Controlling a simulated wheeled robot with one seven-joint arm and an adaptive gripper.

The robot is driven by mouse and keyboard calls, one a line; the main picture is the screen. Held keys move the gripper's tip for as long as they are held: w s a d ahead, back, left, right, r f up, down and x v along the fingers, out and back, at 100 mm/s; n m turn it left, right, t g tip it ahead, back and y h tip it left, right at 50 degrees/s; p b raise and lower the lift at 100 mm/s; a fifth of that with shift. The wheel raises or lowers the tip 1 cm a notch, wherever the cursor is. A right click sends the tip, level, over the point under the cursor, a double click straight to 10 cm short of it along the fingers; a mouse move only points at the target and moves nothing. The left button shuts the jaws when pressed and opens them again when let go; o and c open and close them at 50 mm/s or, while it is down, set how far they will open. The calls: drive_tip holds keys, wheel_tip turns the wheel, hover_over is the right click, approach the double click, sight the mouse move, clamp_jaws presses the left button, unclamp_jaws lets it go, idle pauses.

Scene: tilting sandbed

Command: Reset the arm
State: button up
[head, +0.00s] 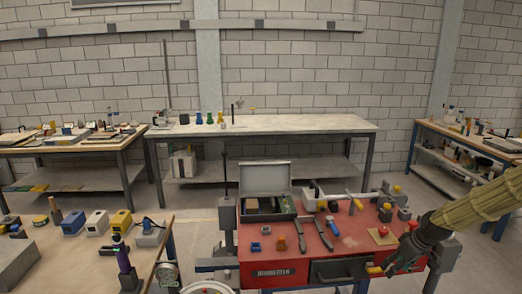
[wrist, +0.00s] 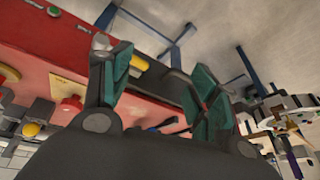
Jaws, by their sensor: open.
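My gripper (wrist: 157,85) shows in the wrist view with its two green-padded fingers apart and nothing between them. In the head view my arm comes in from the right, and my gripper (head: 392,262) hangs at the right front end of the red workbench (head: 345,243). Its fingertips are too small there to make out clearly. From these frames I cannot tell whether it touches the bench.
The red bench bears an open grey toolbox (head: 265,178), several hand tools and small blocks. A wooden table (head: 85,262) with blue and yellow items stands at the left front. A long grey table (head: 290,124) stands by the back wall. Floor shows between them.

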drive_tip(key=s+a+f+m+g, duration=0.2)
drive_tip(key=s+a+f+m, duration=0.1)
drive_tip(key=s+a+f, duration=1.65)
drive_tip(key=s+f, duration=0.1)
drive_tip(key=s, duration=0.7)
drive_tip(key=s+a+f+m+g+h, duration=0.1)
drive_tip(key=s+f, duration=0.1)
drive_tip(key=s, duration=0.7)
drive_tip(key=s+a+f+m+h, duration=0.1)
drive_tip(key=s+a+f, duration=0.1)
drive_tip(key=s, duration=0.7)
drive_tip(key=shift+f+g, duration=0.3)
drive_tip(key=shift+f, duration=0.2)
